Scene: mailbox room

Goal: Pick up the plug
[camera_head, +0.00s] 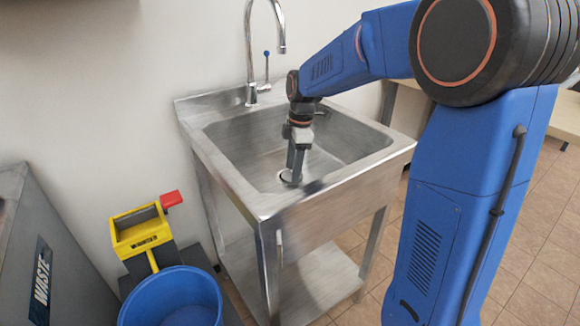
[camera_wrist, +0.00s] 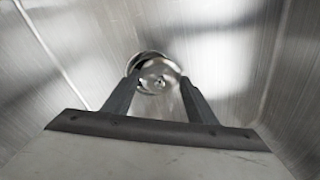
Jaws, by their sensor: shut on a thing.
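The plug (camera_wrist: 158,70) is a round, shiny metal disc at the bottom of the steel sink (camera_head: 245,145). In the wrist view it sits between my two dark fingertips, at the upper middle. In the head view only part of the plug area (camera_head: 284,177) shows beside the fingers. My gripper (camera_head: 294,178) reaches down into the sink from above and is shut on the plug; it also shows in the wrist view (camera_wrist: 159,80). The plug is at or very near the drain; I cannot tell whether it is lifted.
A tall faucet (camera_head: 249,50) with a blue-tipped lever (camera_head: 267,68) stands at the sink's back edge. The sink walls surround my gripper. A yellow mop wringer (camera_head: 140,230), a blue bucket (camera_head: 170,300) and a grey waste bin (camera_head: 50,265) stand at left.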

